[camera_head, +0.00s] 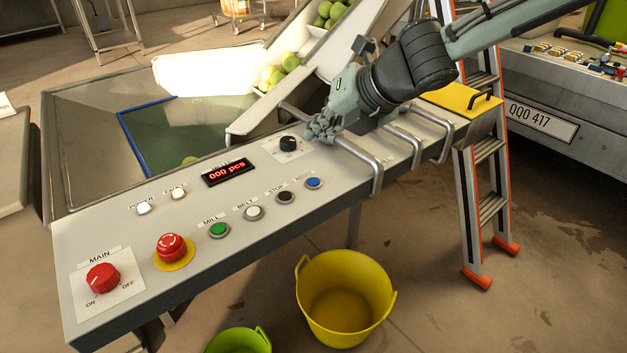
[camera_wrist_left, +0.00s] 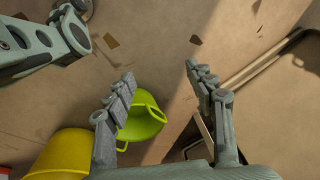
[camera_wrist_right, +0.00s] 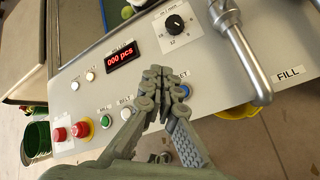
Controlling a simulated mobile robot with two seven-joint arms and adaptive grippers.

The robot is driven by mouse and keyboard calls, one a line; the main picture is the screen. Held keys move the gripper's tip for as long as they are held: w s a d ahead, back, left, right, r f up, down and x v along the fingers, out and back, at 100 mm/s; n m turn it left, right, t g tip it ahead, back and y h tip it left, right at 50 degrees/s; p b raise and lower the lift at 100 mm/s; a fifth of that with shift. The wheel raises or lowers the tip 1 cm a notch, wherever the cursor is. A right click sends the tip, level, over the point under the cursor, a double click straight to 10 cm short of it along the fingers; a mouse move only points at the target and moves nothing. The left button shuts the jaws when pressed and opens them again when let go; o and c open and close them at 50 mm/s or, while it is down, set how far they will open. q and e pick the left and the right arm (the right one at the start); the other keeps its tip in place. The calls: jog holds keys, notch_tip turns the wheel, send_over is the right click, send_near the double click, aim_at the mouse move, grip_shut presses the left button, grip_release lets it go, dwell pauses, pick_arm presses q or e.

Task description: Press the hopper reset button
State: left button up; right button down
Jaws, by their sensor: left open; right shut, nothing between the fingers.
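A blue button (camera_head: 313,183) sits at the right end of the lower row on the grey control panel (camera_head: 120,205). In the right wrist view the blue button (camera_wrist_right: 184,91) is partly behind my fingers, and its label is partly covered, with "ET" showing. My right gripper (camera_head: 322,130) is shut and empty above the panel, beside the black knob (camera_head: 289,144) and farther back than the blue button. Its fingertips (camera_wrist_right: 160,76) point at the panel in the right wrist view. The display (camera_head: 228,172) reads "000 pcs". My left gripper (camera_wrist_left: 159,72) is open and empty over the floor.
Green (camera_head: 219,230), white (camera_head: 254,213) and black (camera_head: 286,197) buttons line the same row. A red emergency stop (camera_head: 171,247) and red main switch (camera_head: 103,278) are at left. Metal rails (camera_head: 358,160) rise at right. A yellow bucket (camera_head: 346,292) stands below.

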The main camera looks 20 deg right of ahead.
aim_at(317, 183)
notch_tip(317, 183, down, 3)
jog(key=shift+f+b, duration=0.1)
jog(key=shift+b, duration=0.7)
notch_tip(317, 183, down, 4)
jog(key=b, duration=0.3)
jog(key=shift+b, duration=0.3)
pick_arm(q)
jog(key=w+r+t, duration=0.1)
jog(key=w+r, duration=0.3)
jog(key=r, duration=1.1)
jog(key=shift+w+d, duration=0.2)
jog(key=shift+d, duration=0.1)
pick_arm(e)
jog(key=shift+f, duration=0.15)
pick_arm(q)
jog(key=shift+f+b, duration=0.3)
jog(key=shift+b, duration=0.2)
pick_arm(e)
jog(key=shift+f, duration=0.3)
pick_arm(q)
jog(key=shift+f+b, duration=0.35)
pick_arm(e)
jog(key=shift+f, duration=0.45)
pick_arm(q)
jog(key=shift+r, duration=0.1)
jog(key=shift+r+p, duration=0.7)
jog(key=shift+p, duration=0.1)
pick_arm(e)
jog(key=shift+r, duration=0.85)
